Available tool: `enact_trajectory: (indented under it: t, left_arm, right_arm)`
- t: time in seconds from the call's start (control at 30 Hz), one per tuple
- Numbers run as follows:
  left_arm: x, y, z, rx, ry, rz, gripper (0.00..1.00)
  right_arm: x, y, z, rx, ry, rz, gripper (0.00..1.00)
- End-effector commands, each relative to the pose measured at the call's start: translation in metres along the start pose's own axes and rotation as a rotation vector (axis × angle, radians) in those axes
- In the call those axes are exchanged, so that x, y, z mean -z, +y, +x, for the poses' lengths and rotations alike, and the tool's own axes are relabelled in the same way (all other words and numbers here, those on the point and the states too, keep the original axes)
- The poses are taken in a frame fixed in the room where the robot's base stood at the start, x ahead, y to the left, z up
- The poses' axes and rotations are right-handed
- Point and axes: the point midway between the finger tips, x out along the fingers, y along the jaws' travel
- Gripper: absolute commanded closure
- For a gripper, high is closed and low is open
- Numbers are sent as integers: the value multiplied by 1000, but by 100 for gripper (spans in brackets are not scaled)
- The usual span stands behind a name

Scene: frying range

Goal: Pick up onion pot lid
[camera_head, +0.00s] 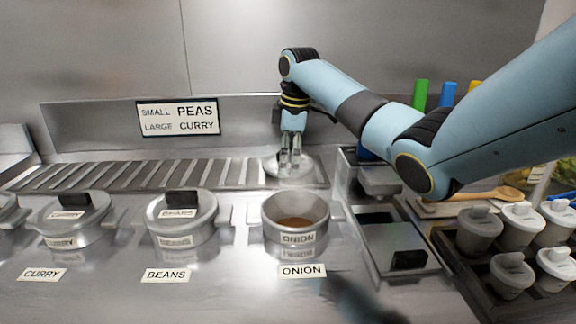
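The onion pot (296,212) stands uncovered behind the ONION label (302,270), with brownish contents showing inside. A round silvery lid (273,170) lies behind the pot, at the right end of the slatted strip. My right gripper (290,160) points straight down over this lid, with its fingertips at the lid's middle. The fingers look close together. The lid's handle is hidden or too small to make out, so I cannot tell whether the fingers grip it. The lid appears to rest on the surface. My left gripper is not in view.
The lidded beans pot (181,233) and curry pot (76,234) stand to the left. A metal tray with a dark handle (408,260) lies right of the onion pot. Several lidded cups (480,230) and a wooden spoon (500,193) are at the right.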

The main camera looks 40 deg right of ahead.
Motion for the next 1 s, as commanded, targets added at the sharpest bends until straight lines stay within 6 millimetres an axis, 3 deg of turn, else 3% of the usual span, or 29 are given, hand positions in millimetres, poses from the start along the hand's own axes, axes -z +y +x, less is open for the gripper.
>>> enact_trajectory:
  t: [0.1, 0.33, 0.73, 1.0]
  left_arm:
    - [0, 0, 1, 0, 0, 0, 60]
    - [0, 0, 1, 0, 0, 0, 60]
    - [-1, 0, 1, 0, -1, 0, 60]
    - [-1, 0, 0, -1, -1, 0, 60]
  right_arm:
    - [0, -1, 9, 1, -1, -1, 0]
    - [0, 0, 10, 0, -1, -1, 1]
    - [0, 0, 10, 0, -1, -1, 53]
    - [0, 1, 5, -2, 0, -1, 53]
